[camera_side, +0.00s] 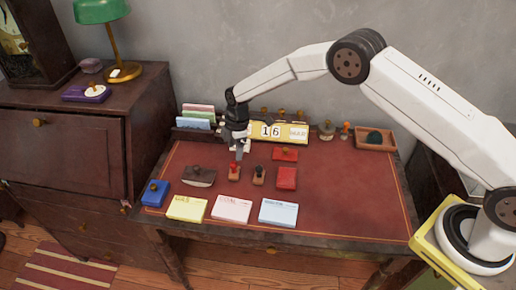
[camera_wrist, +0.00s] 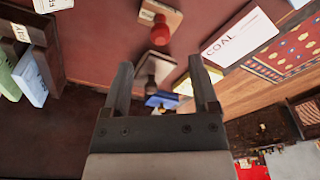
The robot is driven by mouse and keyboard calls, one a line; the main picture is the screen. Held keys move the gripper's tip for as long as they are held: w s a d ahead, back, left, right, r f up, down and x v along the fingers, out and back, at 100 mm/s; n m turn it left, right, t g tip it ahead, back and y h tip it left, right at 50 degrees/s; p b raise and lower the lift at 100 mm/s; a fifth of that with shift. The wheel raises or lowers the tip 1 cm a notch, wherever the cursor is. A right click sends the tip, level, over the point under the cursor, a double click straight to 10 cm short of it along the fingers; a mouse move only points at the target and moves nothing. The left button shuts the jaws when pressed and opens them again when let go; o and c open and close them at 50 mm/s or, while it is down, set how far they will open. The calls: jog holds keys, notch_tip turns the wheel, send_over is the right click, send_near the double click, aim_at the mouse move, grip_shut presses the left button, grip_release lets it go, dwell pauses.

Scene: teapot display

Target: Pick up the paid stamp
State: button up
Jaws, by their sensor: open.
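Two stamps stand on the red desk top in the side view: one with a red handle (camera_side: 234,172) and one with a dark handle (camera_side: 258,175). I cannot read which is the paid stamp. My gripper (camera_side: 238,157) is open and empty, pointing down just above the red-handled stamp, apart from it as far as I can tell. In the wrist view, the red knob (camera_wrist: 160,31) and its wooden base lie beyond my open fingers (camera_wrist: 161,70), near the top centre. The dark-handled stamp is not clearly seen there.
The rocker blotter (camera_side: 199,177) stands left of the stamps, the red pads (camera_side: 287,178) right. A blue box (camera_side: 155,193) and yellow, pink (camera_side: 231,209) and blue note pads line the front. The calendar (camera_side: 278,132) and letter rack (camera_side: 197,118) stand behind.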

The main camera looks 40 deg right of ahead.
aim_at(233, 163)
jog(key=shift+a+f, duration=0.1)
jog(key=shift+f, duration=0.85)
jog(key=shift+w+a+f, duration=0.1)
jog(key=shift+a+f, duration=0.1)
jog(key=shift+f, duration=1.1)
jog(key=shift+a+f, duration=0.2)
jog(key=shift+f, duration=1.05)
grip_shut()
